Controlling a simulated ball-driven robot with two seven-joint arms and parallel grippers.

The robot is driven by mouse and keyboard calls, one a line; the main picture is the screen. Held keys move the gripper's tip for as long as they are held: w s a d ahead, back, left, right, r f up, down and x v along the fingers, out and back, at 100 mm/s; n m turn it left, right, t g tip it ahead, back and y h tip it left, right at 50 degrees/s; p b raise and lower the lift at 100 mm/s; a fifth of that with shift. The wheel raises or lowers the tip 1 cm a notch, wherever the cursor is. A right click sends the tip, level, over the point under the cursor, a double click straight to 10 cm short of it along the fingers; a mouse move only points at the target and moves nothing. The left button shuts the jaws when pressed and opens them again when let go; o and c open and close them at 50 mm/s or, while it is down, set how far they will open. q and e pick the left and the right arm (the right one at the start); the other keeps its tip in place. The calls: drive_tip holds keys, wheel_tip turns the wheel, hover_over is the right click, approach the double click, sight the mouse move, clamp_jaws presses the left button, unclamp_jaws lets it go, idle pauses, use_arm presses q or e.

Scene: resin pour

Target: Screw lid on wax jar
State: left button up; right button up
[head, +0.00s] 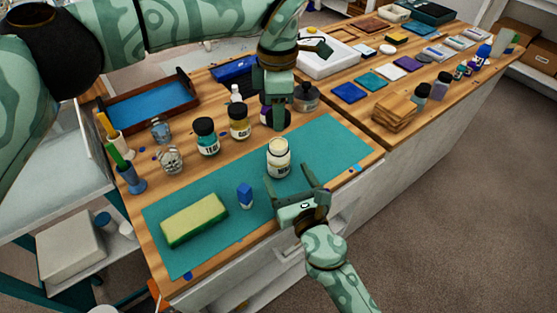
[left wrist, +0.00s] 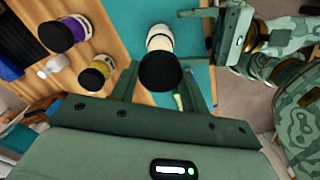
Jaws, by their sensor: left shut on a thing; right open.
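The wax jar (head: 279,158), cream with a dark-lettered label, stands upright and lidless on the teal mat (head: 335,150). It also shows in the left wrist view (left wrist: 159,38). My left gripper (head: 276,118) points down, above and behind the jar. It is shut on a round black lid (left wrist: 160,72), which appears apart from the jar; the lid is hard to make out in the head view. My right gripper (head: 291,178) is open and empty, low at the mat's front edge, its fingers spread just in front of the jar.
The mat's right part is clear.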

drive_tip(key=x, duration=0.7)
drive_tip(key=shift+c, duration=0.2)
drive_tip(key=c, duration=1.4)
use_arm(q)
hover_over(278, 144)
drive_tip(key=shift+f, duration=2.45)
drive_tip(key=shift+f, duration=0.9)
drive_tip(key=shift+f, duration=0.55)
